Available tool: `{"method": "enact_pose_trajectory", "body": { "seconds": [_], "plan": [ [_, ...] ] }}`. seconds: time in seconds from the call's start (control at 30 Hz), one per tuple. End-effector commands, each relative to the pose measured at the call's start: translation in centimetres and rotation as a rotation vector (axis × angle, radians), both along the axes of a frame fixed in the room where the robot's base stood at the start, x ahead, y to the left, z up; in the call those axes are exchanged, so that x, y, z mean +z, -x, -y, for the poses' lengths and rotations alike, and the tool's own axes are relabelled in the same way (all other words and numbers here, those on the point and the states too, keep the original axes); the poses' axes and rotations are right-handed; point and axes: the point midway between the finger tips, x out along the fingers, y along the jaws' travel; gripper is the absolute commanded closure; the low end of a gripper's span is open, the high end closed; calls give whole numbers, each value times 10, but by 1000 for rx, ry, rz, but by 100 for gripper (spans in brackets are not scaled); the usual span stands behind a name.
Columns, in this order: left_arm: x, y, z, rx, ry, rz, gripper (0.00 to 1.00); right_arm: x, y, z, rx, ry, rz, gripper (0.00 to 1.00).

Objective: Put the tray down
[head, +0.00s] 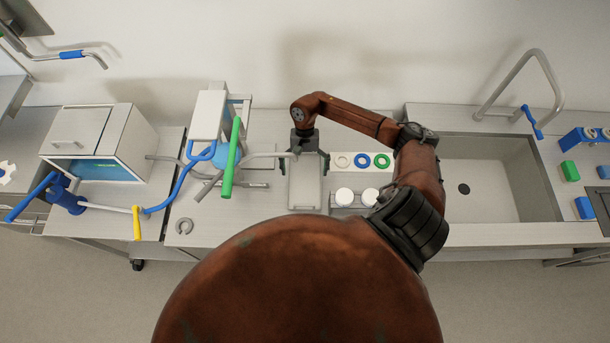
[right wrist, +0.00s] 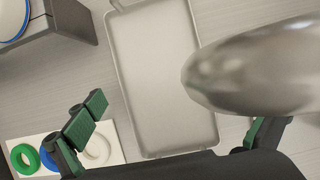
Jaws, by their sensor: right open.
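The tray (head: 305,188) is a grey, shallow, rectangular one, in the middle of the counter in the head view. It looks flat and empty. In the right wrist view, the tray (right wrist: 160,75) spans the centre, with a thin handle at its far end. My right gripper (head: 308,158) is above the tray's back end and points down. Its green-padded fingers (right wrist: 175,120) are spread wide, with nothing held between them. A rounded steel spout (right wrist: 262,72) covers part of the view on the right. My left gripper is not in view.
Left of the tray stands a machine with a green handle (head: 231,160) and a steel spout reaching towards my gripper. Blue, green and white rings (head: 362,160) and two white-topped cups (head: 344,196) are to the right. A sink (head: 495,180) lies farther right.

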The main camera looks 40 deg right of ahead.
Motion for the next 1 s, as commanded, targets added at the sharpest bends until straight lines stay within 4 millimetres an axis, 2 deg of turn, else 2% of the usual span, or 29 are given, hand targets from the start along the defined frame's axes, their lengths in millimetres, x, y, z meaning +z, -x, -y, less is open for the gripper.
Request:
{"method": "enact_pose_trajectory", "body": {
  "seconds": [0.03,0.1,0.3,0.43,0.63,1.0],
  "plan": [
    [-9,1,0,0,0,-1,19,7,-5,6,1,6,4,0],
    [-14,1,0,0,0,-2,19,22,-10,10,1,5,3,0],
    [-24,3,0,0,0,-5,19,62,-22,19,1,3,1,0],
    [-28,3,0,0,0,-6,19,79,-27,23,2,2,1,0],
    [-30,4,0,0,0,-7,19,91,-29,25,2,0,-2,0],
    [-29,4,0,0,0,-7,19,92,-30,25,2,0,-2,0]
  ]
}}
